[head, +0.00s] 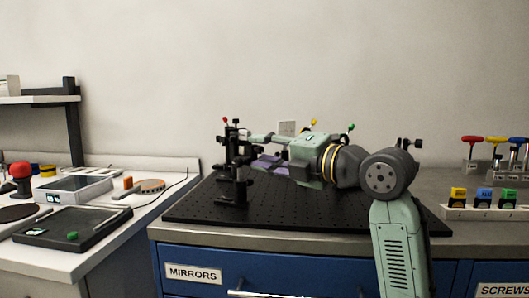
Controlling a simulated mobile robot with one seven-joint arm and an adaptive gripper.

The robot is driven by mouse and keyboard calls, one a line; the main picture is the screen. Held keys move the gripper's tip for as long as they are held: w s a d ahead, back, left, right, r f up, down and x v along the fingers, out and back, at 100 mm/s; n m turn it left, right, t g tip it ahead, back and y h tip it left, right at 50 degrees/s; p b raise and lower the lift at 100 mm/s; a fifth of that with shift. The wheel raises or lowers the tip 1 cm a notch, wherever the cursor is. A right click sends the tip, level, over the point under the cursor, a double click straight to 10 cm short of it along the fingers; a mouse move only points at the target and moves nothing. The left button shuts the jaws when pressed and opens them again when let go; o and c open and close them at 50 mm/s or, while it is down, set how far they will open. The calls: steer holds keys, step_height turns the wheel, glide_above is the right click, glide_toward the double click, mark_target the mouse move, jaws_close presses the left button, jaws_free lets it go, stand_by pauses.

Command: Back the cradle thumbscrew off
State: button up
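My gripper (256,150) reaches left over the black breadboard (190,208), with its tips close to a black post-mounted optic holder (233,160). I cannot tell whether the tips touch it or whether the fingers are open or shut. The holder carries small dark screws and knobs, with a red-tipped knob (226,120) at its top. I cannot pick out which part is the cradle thumbscrew; it may be among these small parts or hidden behind my arm. A yellow knob (312,122) and a green knob (351,127) show above my arm.
Another dark knobbed mount (412,144) stands right of my wrist. Coloured-handle drivers (496,141) and a white rack of coloured blocks (490,212) are on the right. A white side bench (110,238) with trays stands left. Blue drawers (200,262) are below the breadboard.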

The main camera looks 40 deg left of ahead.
steer(key=d, duration=1.2)
steer(key=shift+s, duration=0.2)
steer(key=shift+d, duration=0.1)
